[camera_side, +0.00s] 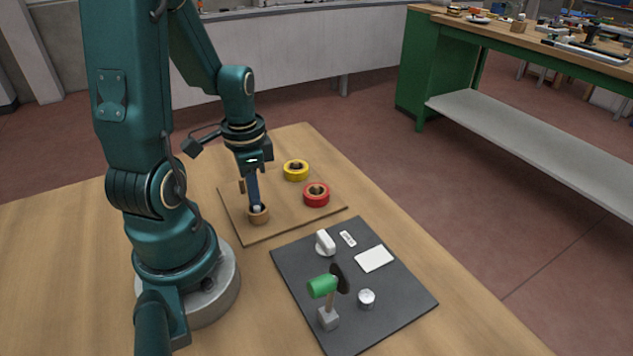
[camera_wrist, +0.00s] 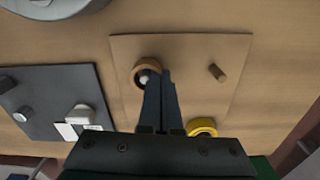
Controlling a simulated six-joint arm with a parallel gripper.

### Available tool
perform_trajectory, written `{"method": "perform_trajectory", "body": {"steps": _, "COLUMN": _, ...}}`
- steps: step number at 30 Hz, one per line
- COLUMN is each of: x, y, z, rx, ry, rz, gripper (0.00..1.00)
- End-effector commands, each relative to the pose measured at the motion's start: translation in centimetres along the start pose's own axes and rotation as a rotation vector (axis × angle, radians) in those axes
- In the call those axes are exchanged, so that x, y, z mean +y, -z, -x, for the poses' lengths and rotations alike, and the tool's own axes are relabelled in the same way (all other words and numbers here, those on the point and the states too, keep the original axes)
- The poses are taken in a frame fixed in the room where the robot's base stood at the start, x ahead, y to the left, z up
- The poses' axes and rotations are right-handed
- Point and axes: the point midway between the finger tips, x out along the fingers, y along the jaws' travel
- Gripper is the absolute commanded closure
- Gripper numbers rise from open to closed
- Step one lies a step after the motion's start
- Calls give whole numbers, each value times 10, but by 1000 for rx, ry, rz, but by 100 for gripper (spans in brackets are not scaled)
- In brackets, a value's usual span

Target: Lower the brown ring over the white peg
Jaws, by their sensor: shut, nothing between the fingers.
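The brown ring (camera_side: 259,217) lies on the wooden board around the white peg (camera_side: 257,208), whose top shows inside the ring. In the wrist view, the brown ring (camera_wrist: 154,68) likewise surrounds the rounded, pale top of the white peg (camera_wrist: 144,77). My gripper (camera_side: 254,203) points down at the ring, its fingers together with nothing between them. In the wrist view, the fingertips (camera_wrist: 161,76) overlap the ring's right side and hide part of it. I cannot tell whether they touch the ring or the peg.
A yellow ring (camera_side: 296,177) and a red ring (camera_side: 316,202) sit on the board (camera_side: 280,226). A brown peg (camera_wrist: 217,72) stands bare there. A dark mat (camera_side: 390,318) in front holds a green-headed hammer-like tool (camera_side: 322,286), a white knob (camera_side: 325,240) and small parts.

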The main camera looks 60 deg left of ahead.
Motion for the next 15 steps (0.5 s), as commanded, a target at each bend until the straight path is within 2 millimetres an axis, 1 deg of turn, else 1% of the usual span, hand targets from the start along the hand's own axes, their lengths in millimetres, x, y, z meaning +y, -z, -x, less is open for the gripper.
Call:
{"method": "perform_trajectory", "body": {"steps": 1, "x": 5, "y": -3, "z": -1, "rx": -12, "ry": -17, "rz": -1, "gripper": 81}}
{"method": "perform_trajectory", "body": {"steps": 2, "x": 5, "y": -3, "z": -1, "rx": -12, "ry": -16, "rz": -1, "gripper": 69}}
{"method": "perform_trajectory", "body": {"steps": 3, "x": 5, "y": -3, "z": -1, "rx": -11, "ry": -16, "rz": -1, "gripper": 65}}
{"method": "perform_trajectory", "body": {"steps": 11, "x": 5, "y": -2, "z": 0, "rx": -10, "ry": -16, "rz": 0, "gripper": 65}}
{"method": "perform_trajectory", "body": {"steps": 15, "x": 3, "y": -1, "z": 7, "rx": -5, "ry": -10, "rz": 0, "gripper": 65}}
